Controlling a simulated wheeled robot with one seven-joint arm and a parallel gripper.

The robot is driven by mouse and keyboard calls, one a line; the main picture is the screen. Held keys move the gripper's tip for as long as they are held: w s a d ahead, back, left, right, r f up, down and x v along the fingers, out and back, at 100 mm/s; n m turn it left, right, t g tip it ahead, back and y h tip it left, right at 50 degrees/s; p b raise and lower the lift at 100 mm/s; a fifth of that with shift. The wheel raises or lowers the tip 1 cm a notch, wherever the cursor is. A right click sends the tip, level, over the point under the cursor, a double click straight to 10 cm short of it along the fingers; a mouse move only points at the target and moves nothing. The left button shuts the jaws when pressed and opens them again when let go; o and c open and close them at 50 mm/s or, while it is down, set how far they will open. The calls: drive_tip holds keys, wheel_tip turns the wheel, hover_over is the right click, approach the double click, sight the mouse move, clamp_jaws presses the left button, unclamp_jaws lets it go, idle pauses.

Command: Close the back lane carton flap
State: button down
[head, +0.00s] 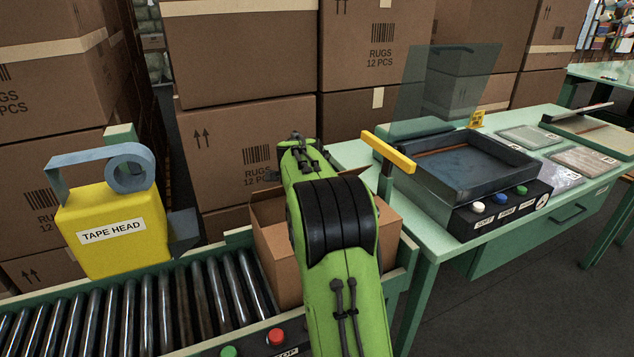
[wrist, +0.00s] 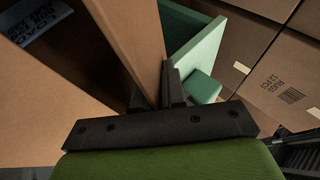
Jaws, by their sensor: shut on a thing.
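The open brown carton (head: 275,255) sits at the right end of the roller conveyor, partly hidden behind my green arm. In the wrist view, my gripper (wrist: 157,88) is shut on the edge of a raised cardboard flap (wrist: 130,40). The flap stands up steeply between the dark fingers. The carton's interior shows at the left of the wrist view, with a dark printed item (wrist: 38,22) inside. In the head view my arm hides most of the carton's opening and the held flap, and I cannot make out the fingertips.
A yellow tape head (head: 112,228) stands left of the carton over the rollers (head: 150,310). A green bench (head: 430,235) with a dark tray machine (head: 465,165) and a yellow handle (head: 388,153) is close on the right. Stacked rug cartons (head: 250,50) fill the back.

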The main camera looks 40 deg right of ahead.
drive_tip(key=shift+s+a+f, duration=0.15)
drive_tip(key=shift+a+f, duration=0.05)
drive_tip(key=shift+f, duration=0.55)
drive_tip(key=c, duration=1.4)
unclamp_jaws()
drive_tip(key=shift+c, duration=0.2)
drive_tip(key=shift+o, duration=0.5)
drive_tip(key=shift+w+d, duration=0.15)
drive_tip(key=shift+w, duration=0.1)
drive_tip(key=shift+r, duration=0.1)
drive_tip(key=shift+s, duration=0.1)
drive_tip(key=s+f+v, duration=0.1)
drive_tip(key=v, duration=0.7)
drive_tip(key=s+a+f+v, duration=0.1)
drive_tip(key=s+v, duration=0.1)
drive_tip(key=v, duration=0.7)
